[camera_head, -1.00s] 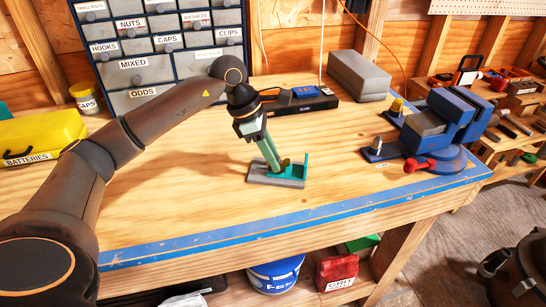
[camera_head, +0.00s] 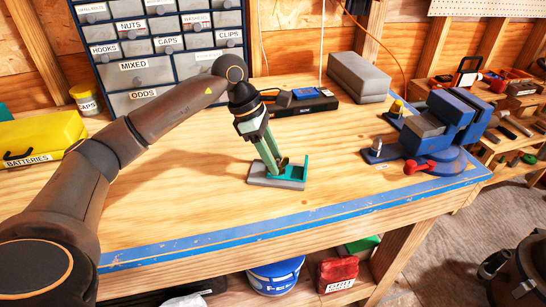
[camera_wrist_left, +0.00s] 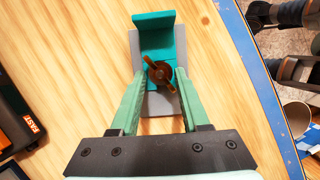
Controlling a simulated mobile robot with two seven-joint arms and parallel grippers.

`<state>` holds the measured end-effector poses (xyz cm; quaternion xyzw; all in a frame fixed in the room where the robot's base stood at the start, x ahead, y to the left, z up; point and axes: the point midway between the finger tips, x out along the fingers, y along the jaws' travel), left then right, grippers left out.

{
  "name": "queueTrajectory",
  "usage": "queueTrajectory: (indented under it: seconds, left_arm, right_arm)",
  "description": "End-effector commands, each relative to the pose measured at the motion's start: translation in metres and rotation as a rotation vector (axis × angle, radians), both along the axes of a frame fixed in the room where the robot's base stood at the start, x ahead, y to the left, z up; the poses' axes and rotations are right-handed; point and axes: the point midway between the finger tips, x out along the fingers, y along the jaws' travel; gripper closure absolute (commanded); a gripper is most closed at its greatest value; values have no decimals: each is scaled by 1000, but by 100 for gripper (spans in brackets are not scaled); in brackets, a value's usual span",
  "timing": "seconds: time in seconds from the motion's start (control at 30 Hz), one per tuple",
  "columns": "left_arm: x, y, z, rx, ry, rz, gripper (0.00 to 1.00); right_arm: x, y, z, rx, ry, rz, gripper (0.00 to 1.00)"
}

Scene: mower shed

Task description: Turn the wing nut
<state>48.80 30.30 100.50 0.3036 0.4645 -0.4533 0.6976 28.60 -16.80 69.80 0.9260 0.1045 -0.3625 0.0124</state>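The brown wing nut (camera_wrist_left: 158,74) sits on a teal bracket (camera_wrist_left: 152,40) fixed on a grey block (camera_wrist_left: 161,104). In the head view the bracket (camera_head: 296,170) and block (camera_head: 277,182) stand near the front of the workbench, and the nut is mostly hidden by the fingers. My left gripper (camera_head: 277,168) points down at the nut. In the left wrist view its green fingers (camera_wrist_left: 160,76) are spread, one on each side of the nut, with gaps visible; I cannot tell whether a tip touches it. My right gripper is not in view.
A blue vise (camera_head: 435,132) with a red handle stands to the right on the bench. A grey box (camera_head: 358,77) and a black power strip (camera_head: 300,106) lie behind. A yellow battery case (camera_head: 40,136) is at the left. The bench around the block is clear.

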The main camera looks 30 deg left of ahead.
Motion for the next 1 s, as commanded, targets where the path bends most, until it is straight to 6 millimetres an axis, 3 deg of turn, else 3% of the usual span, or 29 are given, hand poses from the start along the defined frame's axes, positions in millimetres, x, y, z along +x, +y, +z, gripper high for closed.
queueTrajectory:
  seconds: [0.33,0.47,0.8,1.0]
  left_arm:
    - [-1,0,0,0,2,1,44]
    - [-2,4,10,1,1,1,44]
    - [-12,29,76,0,-3,2,44]
    - [-17,40,105,-1,-1,1,44]
  right_arm:
    - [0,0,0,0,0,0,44]
    - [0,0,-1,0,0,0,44]
    - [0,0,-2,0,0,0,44]
    - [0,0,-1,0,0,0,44]
